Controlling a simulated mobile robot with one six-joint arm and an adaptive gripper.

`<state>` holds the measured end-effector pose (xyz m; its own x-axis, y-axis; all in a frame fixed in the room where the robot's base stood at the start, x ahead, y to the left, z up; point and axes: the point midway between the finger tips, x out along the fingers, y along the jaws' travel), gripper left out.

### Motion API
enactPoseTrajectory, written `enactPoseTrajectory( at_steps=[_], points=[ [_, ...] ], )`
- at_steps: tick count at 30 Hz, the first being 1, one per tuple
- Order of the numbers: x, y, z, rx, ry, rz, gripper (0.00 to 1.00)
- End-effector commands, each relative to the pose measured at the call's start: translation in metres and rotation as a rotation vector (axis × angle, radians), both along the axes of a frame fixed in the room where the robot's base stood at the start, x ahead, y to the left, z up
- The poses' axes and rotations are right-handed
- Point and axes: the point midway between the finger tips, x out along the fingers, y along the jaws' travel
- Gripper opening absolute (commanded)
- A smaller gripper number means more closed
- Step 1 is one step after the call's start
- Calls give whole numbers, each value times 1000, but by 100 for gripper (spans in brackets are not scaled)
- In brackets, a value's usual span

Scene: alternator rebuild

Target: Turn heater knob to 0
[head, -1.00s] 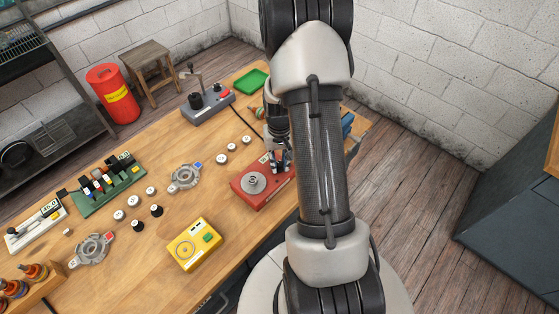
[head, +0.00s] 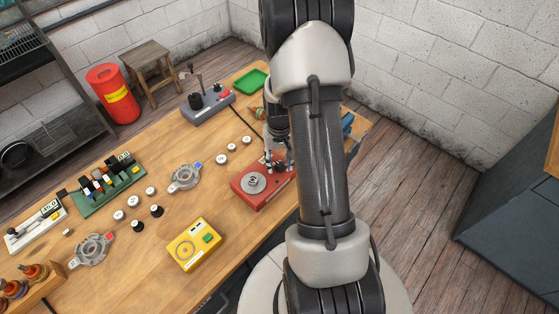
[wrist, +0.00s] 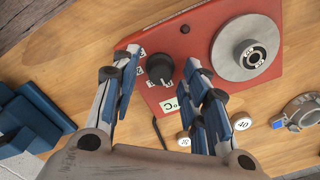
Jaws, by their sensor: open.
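The heater is a red box (head: 247,197) with a round grey plate, on the right part of the bench. It also shows in the wrist view (wrist: 200,42). Its black knob (wrist: 159,68) stands beside the plate, with small white number labels along one side and a °C label near it. I cannot read the knob's setting. My gripper (wrist: 161,70) is open, its blue-and-grey fingers on either side of the knob, apparently with gaps. In the head view my gripper (head: 276,160) is over the heater's far end, and my arm covers part of the box.
A yellow device (head: 194,244) sits left of the heater. A grey metal bracket (head: 185,177) and several small white-topped pieces lie nearby. A grey control box (head: 208,104) and green tray (head: 252,81) are farther back. A blue object (wrist: 30,122) is left in the wrist view.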

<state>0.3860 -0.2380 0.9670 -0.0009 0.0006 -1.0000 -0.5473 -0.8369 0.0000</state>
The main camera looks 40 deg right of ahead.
Motion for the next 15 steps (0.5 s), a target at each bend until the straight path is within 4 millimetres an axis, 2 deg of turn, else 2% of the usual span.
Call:
enactPoseTrajectory(
  at_steps=[5, 15],
  points=[
    [1, -1, 27, -3, -5, 0, 41],
    [1, -1, 96, -3, -5, 0, 41]
  ],
)
